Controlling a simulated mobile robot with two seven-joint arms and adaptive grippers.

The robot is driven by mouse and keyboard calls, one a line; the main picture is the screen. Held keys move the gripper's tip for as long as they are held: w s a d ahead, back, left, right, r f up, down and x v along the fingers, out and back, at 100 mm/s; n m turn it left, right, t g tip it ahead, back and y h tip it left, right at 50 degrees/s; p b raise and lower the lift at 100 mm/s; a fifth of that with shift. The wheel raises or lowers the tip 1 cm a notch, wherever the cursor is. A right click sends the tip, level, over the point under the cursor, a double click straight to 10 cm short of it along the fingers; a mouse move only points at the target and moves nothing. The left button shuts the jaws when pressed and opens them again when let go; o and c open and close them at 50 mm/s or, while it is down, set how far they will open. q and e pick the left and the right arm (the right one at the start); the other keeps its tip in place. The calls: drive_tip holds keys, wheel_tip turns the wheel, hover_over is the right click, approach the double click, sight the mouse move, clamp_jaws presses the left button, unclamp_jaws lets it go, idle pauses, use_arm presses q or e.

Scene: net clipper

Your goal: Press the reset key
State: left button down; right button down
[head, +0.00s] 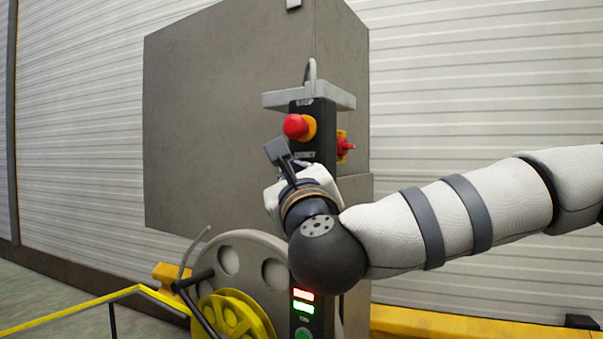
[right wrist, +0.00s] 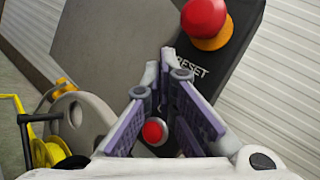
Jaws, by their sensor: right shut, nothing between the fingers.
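The black control column (head: 313,110) carries a red mushroom stop button (head: 297,127) on a yellow collar, with a RESET label (head: 305,155) below it. The right wrist view shows the stop button (right wrist: 205,18) and the RESET label (right wrist: 190,68) too. My right gripper (head: 308,166) is in front of the column just below that label and hides what lies under it. In the right wrist view its fingers (right wrist: 167,58) meet at the tips, empty, close beside the label. A round red button (right wrist: 153,131) in a pale ring shows between the fingers. I cannot tell whether it is the reset key, or whether the fingertips touch the panel. My left gripper is not in view.
A large grey box (head: 225,120) stands behind the column. A red knob (head: 345,146) sticks out on the column's right side. A grey reel disc (head: 235,260) and yellow wheel (head: 235,318) stand at lower left.

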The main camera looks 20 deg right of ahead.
drive_tip(key=shift+w+d, duration=0.25)
drive_tip(key=shift+d, duration=0.1)
drive_tip(key=shift+w+d, duration=0.3)
drive_tip(key=shift+d, duration=0.05)
idle(0.7)
drive_tip(key=shift+s+a, duration=0.55)
drive_tip(key=shift+a, duration=0.15)
drive_tip(key=s+a, duration=0.1)
drive_tip(key=a, duration=0.1)
drive_tip(key=s+a, duration=0.2)
idle(0.5)
idle(0.5)
